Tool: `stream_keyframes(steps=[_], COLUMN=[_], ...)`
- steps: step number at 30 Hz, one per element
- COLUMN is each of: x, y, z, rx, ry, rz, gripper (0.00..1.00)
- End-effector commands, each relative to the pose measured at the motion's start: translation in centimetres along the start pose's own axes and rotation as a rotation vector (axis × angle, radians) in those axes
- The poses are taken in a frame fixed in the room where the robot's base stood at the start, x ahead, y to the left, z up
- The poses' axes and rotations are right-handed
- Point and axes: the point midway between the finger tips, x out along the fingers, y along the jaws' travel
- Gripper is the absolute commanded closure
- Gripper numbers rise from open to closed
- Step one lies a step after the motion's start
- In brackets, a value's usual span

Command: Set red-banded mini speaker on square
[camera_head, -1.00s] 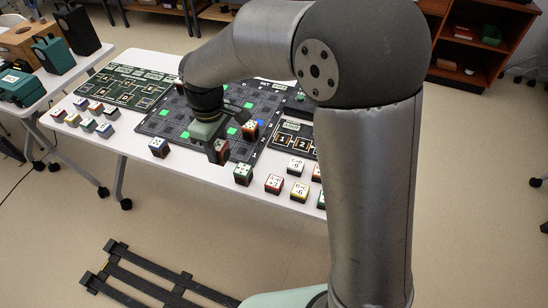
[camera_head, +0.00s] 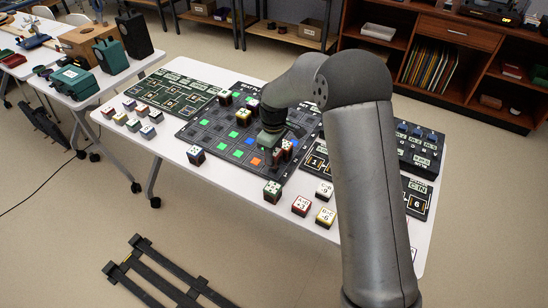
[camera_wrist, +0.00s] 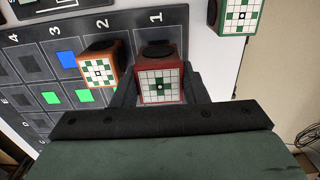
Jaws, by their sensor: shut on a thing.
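In the head view my gripper (camera_head: 274,158) is at the right part of the dark grid board (camera_head: 193,132); the arm partly hides the spot. The board's squares are dark, with some lit green and blue. An orange-banded cube (camera_wrist: 98,70) stands left of the held one. I cannot tell whether the held speaker touches the board.
A green-banded cube (camera_head: 272,191), a red-banded cube (camera_head: 301,205) and a yellow-banded cube (camera_head: 325,217) stand along the white table's front. Several cubes (camera_head: 133,115) stand at the left. A yellow-topped cube (camera_head: 243,117) is on the board. A black numbered box (camera_head: 420,150) stands right.

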Motion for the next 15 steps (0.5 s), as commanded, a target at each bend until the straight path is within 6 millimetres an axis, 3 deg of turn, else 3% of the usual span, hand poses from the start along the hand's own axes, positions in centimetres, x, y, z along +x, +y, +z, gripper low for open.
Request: stream_keyframes(steps=[6, 15], x=[3.0, 3.3], y=[0.1, 0.1], z=[0.1, 0.0], rx=[0.001, 0.001], ry=[-0.003, -0.001], rz=[-0.002, 0.000], gripper=[0.85, 0.85])
